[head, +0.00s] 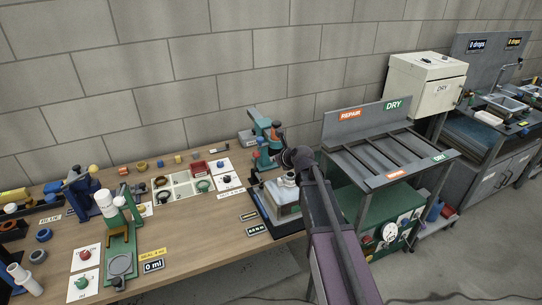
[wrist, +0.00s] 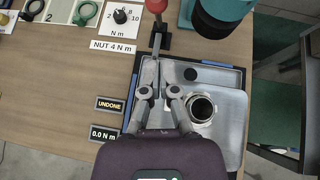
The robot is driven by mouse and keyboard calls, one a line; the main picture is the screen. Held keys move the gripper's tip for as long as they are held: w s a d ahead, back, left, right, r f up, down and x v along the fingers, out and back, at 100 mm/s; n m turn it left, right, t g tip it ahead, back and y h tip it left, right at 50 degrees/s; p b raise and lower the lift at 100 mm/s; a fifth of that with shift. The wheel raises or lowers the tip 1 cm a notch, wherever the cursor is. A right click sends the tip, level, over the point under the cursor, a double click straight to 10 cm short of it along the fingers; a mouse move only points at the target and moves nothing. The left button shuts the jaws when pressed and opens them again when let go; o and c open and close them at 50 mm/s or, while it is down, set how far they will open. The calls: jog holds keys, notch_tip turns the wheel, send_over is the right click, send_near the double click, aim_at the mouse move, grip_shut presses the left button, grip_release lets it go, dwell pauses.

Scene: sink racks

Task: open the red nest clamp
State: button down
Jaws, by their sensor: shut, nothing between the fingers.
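The red nest clamp shows in the wrist view as a red knob (wrist: 157,5) on a dark upright lever at the top edge, with a dark base beside the metal nest plate (wrist: 226,108). The knob is partly cut off by the frame edge. My gripper (wrist: 158,66) is shut and empty over the left part of the plate, its fingers pointing toward the clamp lever. Whether the fingertips touch the lever I cannot tell. A round metal fitting with a dark bore (wrist: 202,108) sits on the plate, right of the fingers. In the head view my arm hides much of this area.
A teal press (wrist: 215,20) overhangs the plate's far side. Signs reading "UNDONE" (wrist: 110,104) and "0.0 N m" (wrist: 104,134) lie left of the plate. A torque dial (wrist: 120,16) is at the upper left. Bare wooden bench (wrist: 50,90) lies to the left.

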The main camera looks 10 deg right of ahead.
jog(key=shift+p+v, duration=0.3)
jog(key=shift+v, duration=0.55)
jog(key=s+d+f+n+g+h, duration=0.1)
jog(key=s+d+f+n+g, duration=0.1)
jog(key=s+n, duration=0.7)
jog(key=s+d+f+n+g+h, duration=0.2)
jog(key=s+f+n+g, duration=0.1)
jog(key=s+n, duration=0.7)
jog(key=s+d+f+n+g+h, duration=0.2)
jog(key=s+n+g, duration=0.3)
jog(key=s+n, duration=0.4)
jog(key=shift+s+d+f+n, duration=0.15)
jog(key=shift+d+f+n, duration=0.1)
jog(key=shift+f+n, duration=0.6)
jog(key=c, duration=1.4)
grip_release()
jog(key=shift+r, duration=0.2)
